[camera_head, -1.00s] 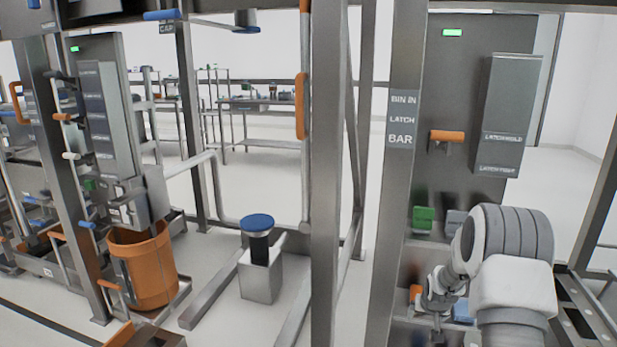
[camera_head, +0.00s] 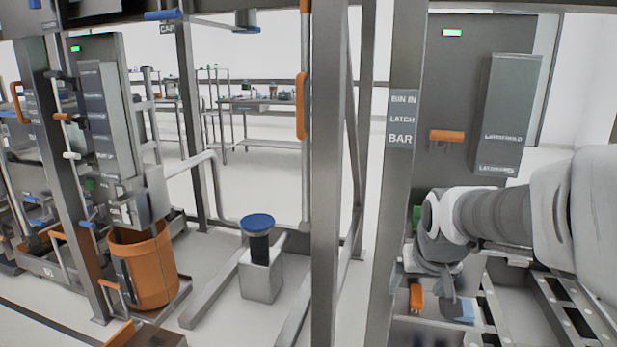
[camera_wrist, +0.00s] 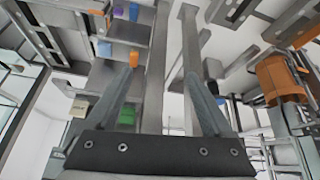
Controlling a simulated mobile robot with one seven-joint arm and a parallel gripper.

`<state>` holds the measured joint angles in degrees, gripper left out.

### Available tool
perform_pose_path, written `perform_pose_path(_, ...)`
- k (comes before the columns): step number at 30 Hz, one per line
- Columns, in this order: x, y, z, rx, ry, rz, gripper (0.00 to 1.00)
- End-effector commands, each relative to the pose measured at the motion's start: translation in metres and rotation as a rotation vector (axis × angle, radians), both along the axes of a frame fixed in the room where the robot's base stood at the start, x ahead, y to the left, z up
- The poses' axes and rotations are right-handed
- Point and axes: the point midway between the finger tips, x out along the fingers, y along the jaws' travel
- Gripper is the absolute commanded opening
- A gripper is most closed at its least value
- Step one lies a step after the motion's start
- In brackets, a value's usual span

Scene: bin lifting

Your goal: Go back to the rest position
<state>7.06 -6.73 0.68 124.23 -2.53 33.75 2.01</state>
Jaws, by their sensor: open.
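My gripper (camera_wrist: 160,74) is open and empty, with its two fingers wide apart in the wrist view. In the head view my arm reaches in from the right edge, and its wrist hangs in front of the lower panel right of the "BIN IN LATCH BAR" post (camera_head: 399,180). The fingers are hard to make out there. The orange bin (camera_head: 143,270) stands upright at the left, well apart from my gripper. What looks like the same bin shows at the right of the wrist view (camera_wrist: 279,82).
Small coloured blocks sit on shelves near my gripper, among them an orange one (camera_head: 416,297), a blue one (camera_head: 464,309) and a green one (camera_wrist: 127,114). Grey posts (camera_head: 334,170) stand close to the arm. A blue-topped button (camera_head: 257,223) stands on the floor.

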Motion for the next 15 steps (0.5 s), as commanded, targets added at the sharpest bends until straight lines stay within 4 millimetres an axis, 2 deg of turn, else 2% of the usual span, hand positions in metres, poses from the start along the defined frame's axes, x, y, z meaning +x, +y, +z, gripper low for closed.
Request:
perform_pose_path(1,-0.018,0.007,0.010,0.000,-0.006,0.012,0.86)
perform_pose_path(3,-0.041,0.015,0.018,0.002,-0.005,0.025,0.86)
perform_pose_path(7,-0.084,0.028,0.028,0.007,-0.004,0.052,0.86)
perform_pose_path(15,-0.159,0.046,0.029,0.019,0.002,0.101,0.86)
